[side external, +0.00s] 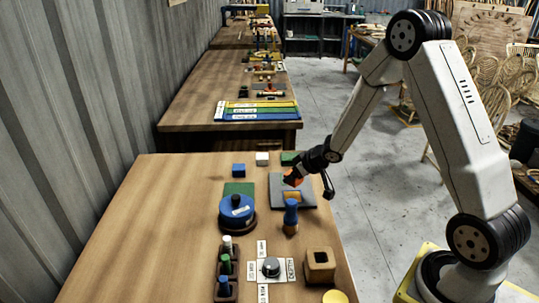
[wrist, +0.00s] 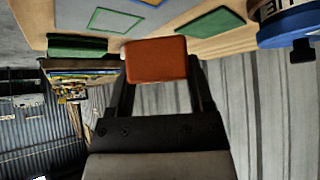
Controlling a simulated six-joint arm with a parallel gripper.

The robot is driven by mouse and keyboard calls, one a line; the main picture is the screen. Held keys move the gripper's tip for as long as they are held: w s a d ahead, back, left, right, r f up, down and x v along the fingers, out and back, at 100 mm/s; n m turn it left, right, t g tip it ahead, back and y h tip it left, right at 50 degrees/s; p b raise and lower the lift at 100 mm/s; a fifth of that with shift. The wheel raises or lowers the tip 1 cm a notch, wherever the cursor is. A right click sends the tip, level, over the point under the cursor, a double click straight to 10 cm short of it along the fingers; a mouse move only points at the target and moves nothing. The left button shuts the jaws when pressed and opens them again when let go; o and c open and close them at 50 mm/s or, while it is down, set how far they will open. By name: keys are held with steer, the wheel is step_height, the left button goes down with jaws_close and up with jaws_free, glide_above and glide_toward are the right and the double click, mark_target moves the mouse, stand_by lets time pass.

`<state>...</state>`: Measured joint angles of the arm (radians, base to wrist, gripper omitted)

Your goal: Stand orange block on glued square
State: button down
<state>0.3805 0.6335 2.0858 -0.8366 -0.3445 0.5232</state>
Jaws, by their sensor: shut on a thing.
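My gripper (side external: 298,175) is shut on the orange block (side external: 292,179), which it holds over the grey board (side external: 308,195) in the side view. In the wrist view the orange block (wrist: 156,60) sits between the fingertips of my gripper (wrist: 160,80). I cannot tell how much gap there is between block and board. The board also shows in the wrist view (wrist: 80,20), with a green-outlined square (wrist: 115,21) on it.
A blue block (side external: 238,170), a white block (side external: 262,158) and a green block (side external: 289,158) stand behind. A green mat (side external: 239,188) and a round blue-topped pot (side external: 236,210) are left of the board.

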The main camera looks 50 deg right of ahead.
mark_target(287, 194)
steer(key=shift+f, duration=2.7)
steer(key=shift+f, duration=0.1)
jaws_free()
steer(key=shift+v, duration=0.9)
steer(key=v, duration=1)
steer(key=shift+a+r, duration=0.1)
steer(key=shift+r, duration=0.15)
